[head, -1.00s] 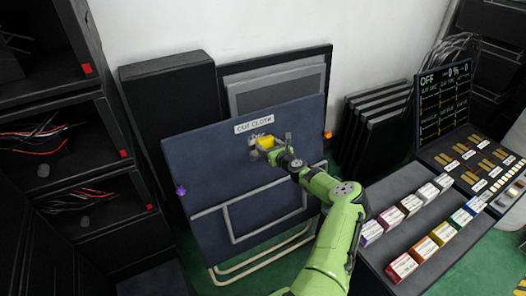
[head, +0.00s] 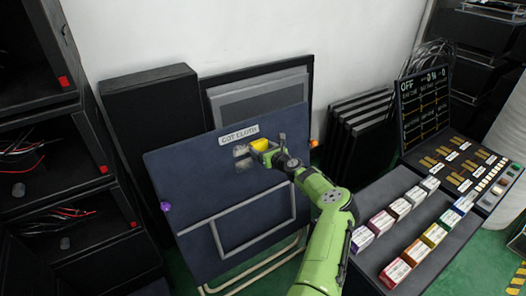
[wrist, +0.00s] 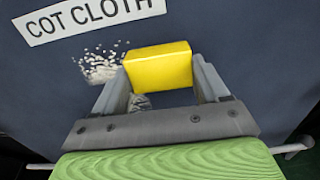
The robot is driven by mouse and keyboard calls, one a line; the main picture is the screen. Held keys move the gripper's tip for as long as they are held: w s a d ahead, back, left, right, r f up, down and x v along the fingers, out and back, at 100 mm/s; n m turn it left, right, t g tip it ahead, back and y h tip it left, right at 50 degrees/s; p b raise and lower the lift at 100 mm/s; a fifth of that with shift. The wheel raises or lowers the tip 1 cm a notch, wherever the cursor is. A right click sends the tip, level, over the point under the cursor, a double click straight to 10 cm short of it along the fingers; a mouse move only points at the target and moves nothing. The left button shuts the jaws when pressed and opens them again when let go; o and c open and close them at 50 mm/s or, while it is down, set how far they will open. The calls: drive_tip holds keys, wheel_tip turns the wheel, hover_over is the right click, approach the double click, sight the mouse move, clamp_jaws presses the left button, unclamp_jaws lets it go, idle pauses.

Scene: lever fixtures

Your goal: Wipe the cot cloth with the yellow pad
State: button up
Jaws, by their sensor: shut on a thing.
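The cot cloth (head: 190,190) is a dark blue panel leaning upright on a pale tube frame, with a "COT CLOTH" label near its top. My gripper (head: 268,148) is at the upper part of the cloth, just below and right of the label. It is shut on the yellow pad (wrist: 160,66), which also shows in the head view (head: 259,145). I cannot tell whether the pad touches the cloth. A patch of pale specks (wrist: 102,66) lies on the cloth left of the pad in the wrist view. A greyish patch shows between the fingers, partly hidden.
A purple knob (head: 166,206) and an orange knob (head: 313,143) sit at the cloth's sides. A bench with several coloured boxes (head: 395,272) and a control panel (head: 470,165) stand at right. Dark shelves (head: 70,185) stand at left.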

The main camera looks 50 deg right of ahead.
drive_tip(key=shift+w+a+p, duration=0.3)
drive_tip(key=shift+a+p, duration=0.45)
drive_tip(key=shift+a, duration=0.2)
drive_tip(key=shift+w+a+p, duration=0.3)
drive_tip(key=shift+a+p, duration=0.45)
drive_tip(key=shift+a, duration=0.2)
drive_tip(key=shift+w+a+p, duration=0.3)
drive_tip(key=shift+a+p, duration=0.45)
drive_tip(key=shift+a, duration=0.2)
drive_tip(key=shift+w+a+f+p, duration=0.1)
drive_tip(key=shift+w+a+p, duration=0.25)
drive_tip(key=shift+a+p, duration=0.65)
drive_tip(key=shift+w+a+r+p, duration=0.1)
drive_tip(key=shift+w+a+p, duration=0.3)
drive_tip(key=shift+a, duration=1.15)
drive_tip(key=shift+w+a+f+p, duration=0.1)
drive_tip(key=shift+w+a+p, duration=0.2)
drive_tip(key=shift+a+p, duration=0.75)
drive_tip(key=shift+a+b, duration=0.2)
drive_tip(key=shift+b, duration=0.15)
drive_tip(key=p+v, duration=0.4)
drive_tip(key=v, duration=0.2)
drive_tip(key=shift+s, duration=0.1)
